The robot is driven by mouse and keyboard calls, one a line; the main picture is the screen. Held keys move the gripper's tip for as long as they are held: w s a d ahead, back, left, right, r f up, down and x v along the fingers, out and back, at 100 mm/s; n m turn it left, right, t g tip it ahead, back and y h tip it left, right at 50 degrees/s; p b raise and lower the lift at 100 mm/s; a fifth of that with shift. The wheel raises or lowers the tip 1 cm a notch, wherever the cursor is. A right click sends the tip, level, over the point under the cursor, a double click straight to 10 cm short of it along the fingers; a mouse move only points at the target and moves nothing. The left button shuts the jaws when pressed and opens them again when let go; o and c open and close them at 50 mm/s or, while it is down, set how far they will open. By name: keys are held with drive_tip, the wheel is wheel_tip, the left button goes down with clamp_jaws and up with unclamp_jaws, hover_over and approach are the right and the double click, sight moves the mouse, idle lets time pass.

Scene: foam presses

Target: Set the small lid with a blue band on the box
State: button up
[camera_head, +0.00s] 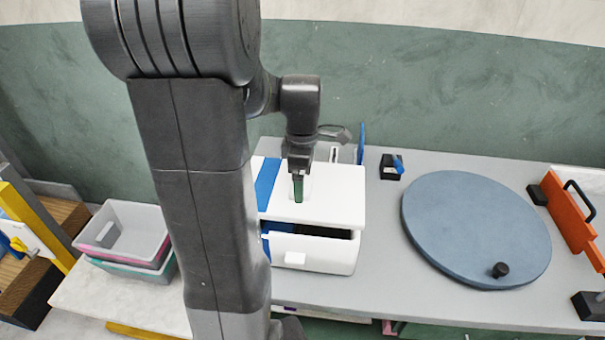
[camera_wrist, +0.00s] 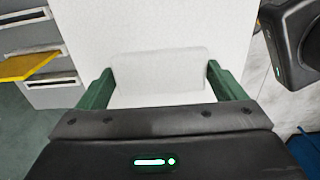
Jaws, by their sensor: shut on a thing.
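The small lid (camera_head: 335,190) is white with a blue band across its left part. My gripper (camera_head: 298,185) is above it, with its green fingers shut on the lid's white raised grip. In the wrist view the fingers stand on both sides of this grip (camera_wrist: 160,70). The white box (camera_head: 335,256), also with blue on its left, is under the lid on the grey table. A dark gap shows between the lid's front edge and the box's rim, so the front is apart. Whether the back edge touches is hidden. My arm covers the left of both.
A large blue-grey disc (camera_head: 460,225) with a black knob lies right of the box. A small black block with a blue piece (camera_head: 391,166) stands behind. An orange panel (camera_head: 570,213) is at far right. Stacked bins (camera_head: 122,232) stand left of my arm.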

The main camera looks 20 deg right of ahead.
drive_tip(key=shift+f+b, duration=1.5)
drive_tip(key=shift+f, duration=1)
drive_tip(key=o, duration=0.7)
wheel_tip(320, 180, up, 14)
drive_tip(key=shift+f, duration=0.1)
wheel_tip(320, 180, down, 13)
drive_tip(key=shift+f, duration=0.2)
drive_tip(key=shift+r+p, duration=0.95)
drive_tip(key=shift+r, duration=0.2)
